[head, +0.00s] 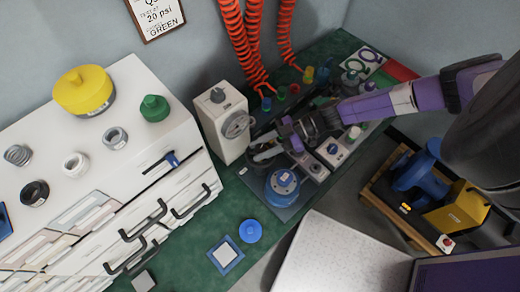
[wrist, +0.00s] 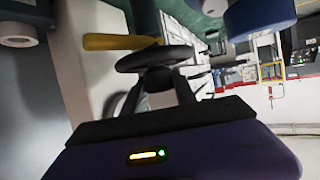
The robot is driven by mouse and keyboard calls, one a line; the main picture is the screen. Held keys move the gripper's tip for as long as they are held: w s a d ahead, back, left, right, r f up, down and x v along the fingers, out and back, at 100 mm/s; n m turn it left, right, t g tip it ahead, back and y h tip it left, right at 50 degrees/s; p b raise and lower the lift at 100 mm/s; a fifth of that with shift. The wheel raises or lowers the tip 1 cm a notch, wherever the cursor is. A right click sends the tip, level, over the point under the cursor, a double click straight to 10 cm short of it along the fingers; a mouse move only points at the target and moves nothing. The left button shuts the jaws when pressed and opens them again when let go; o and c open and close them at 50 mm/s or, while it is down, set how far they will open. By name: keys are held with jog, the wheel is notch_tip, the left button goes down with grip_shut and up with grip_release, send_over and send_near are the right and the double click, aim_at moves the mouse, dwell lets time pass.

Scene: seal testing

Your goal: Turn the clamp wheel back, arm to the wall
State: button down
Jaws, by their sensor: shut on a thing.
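The dark clamp wheel (wrist: 150,60) shows at the fingertips in the wrist view, seen nearly edge-on. A yellow bar (wrist: 120,42) sticks out to its left, towards the pale wall of a box. My gripper (wrist: 163,74) is shut on the wheel; the exact contact is dark and partly hidden by the fingers. In the head view my gripper (head: 268,152) is low over the test bench, between the white box with a round dial (head: 222,122) and a blue round fixture (head: 283,187). The wheel cannot be made out clearly there.
The blue fixture is close at the upper right of the wrist view (wrist: 258,14). Orange coiled hoses (head: 236,45) hang behind the gripper. A white drawer cabinet (head: 125,155) stands at left.

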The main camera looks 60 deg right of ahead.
jog(key=n+g+y+b, duration=0.1)
jog(key=n+g+b, duration=0.1)
jog(key=f+n+g+y+b, duration=0.1)
jog(key=n+g+y+b, duration=0.1)
jog(key=n+g+b, duration=0.1)
jog(key=shift+d, duration=0.2)
jog(key=shift+r+n+g+y+b, duration=0.1)
jog(key=shift+n+g+y+b, duration=0.3)
jog(key=shift+n+g+b, duration=1.1)
jog(key=shift+s+g, duration=0.1)
jog(key=shift+g, duration=0.3)
jog(key=c, duration=1.1)
grip_release()
jog(key=shift+o, duration=0.5)
jog(key=shift+a+r, duration=0.1)
jog(key=shift+r, duration=0.05)
jog(key=shift+r, duration=0.1)
jog(key=shift+b+v, duration=0.55)
jog(key=shift+v, duration=3.3)
